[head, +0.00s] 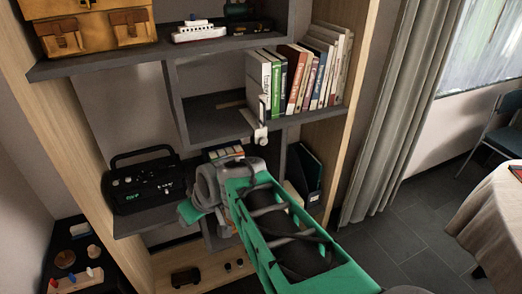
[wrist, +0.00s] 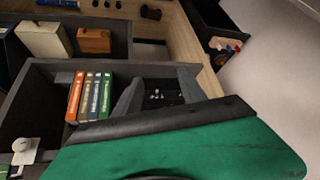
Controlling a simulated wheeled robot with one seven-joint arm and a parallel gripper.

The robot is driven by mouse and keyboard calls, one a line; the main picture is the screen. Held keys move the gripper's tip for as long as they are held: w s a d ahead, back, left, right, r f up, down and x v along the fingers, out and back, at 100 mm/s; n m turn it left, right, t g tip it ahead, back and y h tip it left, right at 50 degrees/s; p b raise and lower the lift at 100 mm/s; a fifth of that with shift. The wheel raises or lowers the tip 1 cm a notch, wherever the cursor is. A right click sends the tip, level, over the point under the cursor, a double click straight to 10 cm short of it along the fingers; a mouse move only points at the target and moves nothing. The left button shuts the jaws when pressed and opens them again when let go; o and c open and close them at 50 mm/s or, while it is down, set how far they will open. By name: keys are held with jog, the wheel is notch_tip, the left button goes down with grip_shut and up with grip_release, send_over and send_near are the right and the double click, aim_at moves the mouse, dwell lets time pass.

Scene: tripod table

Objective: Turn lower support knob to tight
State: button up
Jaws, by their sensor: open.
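A small white bracket (head: 262,108) stands at the front edge of the middle shelf, before the upright books. A round pale knob (head: 260,136) sits at its lower end. The knob also shows at the left edge of the wrist view (wrist: 24,146), apart from my green arm parts. I cannot read its tight or loose marking. My gripper (head: 188,212) is at the end of the green and grey arm, lower left of the knob and not touching it. It is open, with nothing seen in it. No tripod shows.
The wooden bookcase has dark shelves (head: 215,120). A black radio (head: 148,185) stands near my gripper. Upright books (head: 310,70) stand behind the bracket; small coloured books (wrist: 90,97) are lower. A curtain (head: 385,110) and a cloth-covered table (head: 492,215) are right, with free floor between.

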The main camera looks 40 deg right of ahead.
jog(key=w+d+f+t+b, duration=0.3)
jog(key=w+d+t+b, duration=0.25)
jog(key=d, duration=0.65)
jog(key=m+t+h+b, duration=0.2)
jog(key=t+h+b, duration=0.2)
jog(key=t+h, duration=0.1)
send_near(264, 142)
jog(key=w, duration=0.1)
jog(key=x, duration=0.7)
jog(key=shift+w+d+f+p, duration=0.1)
jog(key=shift+w+d+p, duration=0.2)
jog(key=shift+p, duration=0.1)
jog(key=shift+c, duration=0.2)
grip_shut()
